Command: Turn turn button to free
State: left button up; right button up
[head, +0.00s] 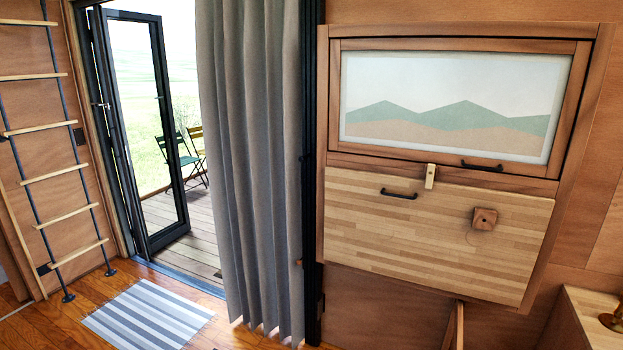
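The turn button (430,176) is a small pale wooden block with a dark dot near its top. It stands upright on the wooden wall cabinet, across the seam between the upper frame and the lower pale wood panel (370,225). The panel is closed against the cabinet and has a black handle (398,193) left of the button. Neither of my grippers shows in the head view.
A framed mountain picture panel (450,108) with a black handle fills the cabinet's upper part. A square wooden knob (485,219) sits on the lower panel. A grey curtain (250,150) hangs left, beside an open glass door. A striped rug (148,314) lies on the floor.

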aim_at(430, 167)
jog(key=k+l+z, duration=0.1)
jog(key=l, duration=0.4)
jog(key=k+l, duration=0.2)
jog(key=l, duration=0.3)
jog(key=k+l+z, duration=0.15)
jog(key=l, duration=0.3)
jog(key=k+l+z, duration=0.1)
jog(key=l, duration=0.4)
jog(key=i+j+u, duration=0.1)
jog(key=i+j, duration=0.25)
jog(key=i+j+u, duration=0.15)
jog(key=i+j, duration=0.15)
jog(key=i, duration=0.15)
jog(key=i+j+u, duration=0.1)
jog(key=i+j, duration=0.15)
jog(key=i, duration=0.15)
